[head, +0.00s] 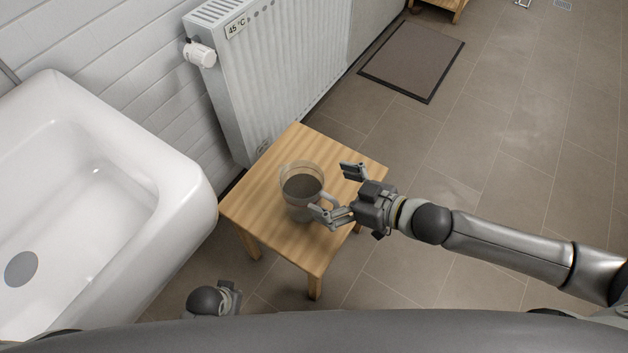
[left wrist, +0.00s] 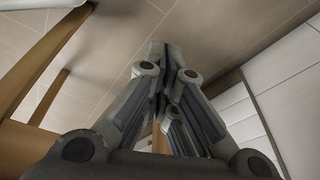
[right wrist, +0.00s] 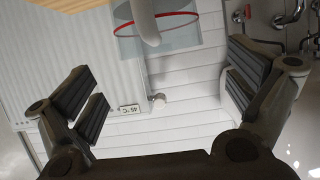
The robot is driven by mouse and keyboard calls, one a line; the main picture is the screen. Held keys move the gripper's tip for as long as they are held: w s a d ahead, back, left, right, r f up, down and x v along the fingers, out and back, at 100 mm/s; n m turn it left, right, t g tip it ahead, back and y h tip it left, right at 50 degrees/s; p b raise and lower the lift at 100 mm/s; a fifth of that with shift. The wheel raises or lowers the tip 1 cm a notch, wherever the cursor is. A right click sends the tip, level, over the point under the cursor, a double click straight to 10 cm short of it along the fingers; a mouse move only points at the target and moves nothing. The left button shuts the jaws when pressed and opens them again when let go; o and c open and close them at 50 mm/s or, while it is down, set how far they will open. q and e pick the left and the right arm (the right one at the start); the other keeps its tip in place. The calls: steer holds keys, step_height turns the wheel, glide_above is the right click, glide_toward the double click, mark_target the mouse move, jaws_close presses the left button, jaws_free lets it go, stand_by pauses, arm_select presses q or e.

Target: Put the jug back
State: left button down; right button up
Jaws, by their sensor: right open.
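The jug (head: 302,187) is clear glass with a light handle and stands upright on a small wooden stool (head: 262,208). Its inside looks dark grey in the head view. My right gripper (head: 335,193) is open at the jug's right, on the handle side, with one finger overlapping the handle region. In the right wrist view the jug (right wrist: 180,40), with a red line around it, and its pale handle show at the top, ahead of the spread fingers. I cannot tell whether they touch. My left gripper (left wrist: 165,85) is low by the stool, shut and empty.
A white sink (head: 180,185) stands at the left. A white radiator (head: 280,70) with a valve knob is on the wall behind the stool. A dark mat (head: 412,60) lies on the tiled floor. The floor at the right is clear.

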arm_select(q)
steer(key=shift+s+f, duration=0.3)
steer(key=shift+f, duration=0.2)
steer(key=shift+s+f, duration=0.25)
steer(key=shift+f, duration=0.25)
arm_select(e)
steer(key=v, duration=0.5)
steer(key=shift+s+d, duration=0.15)
steer(key=shift+d, duration=0.05)
steer(key=shift+a+r, duration=0.1)
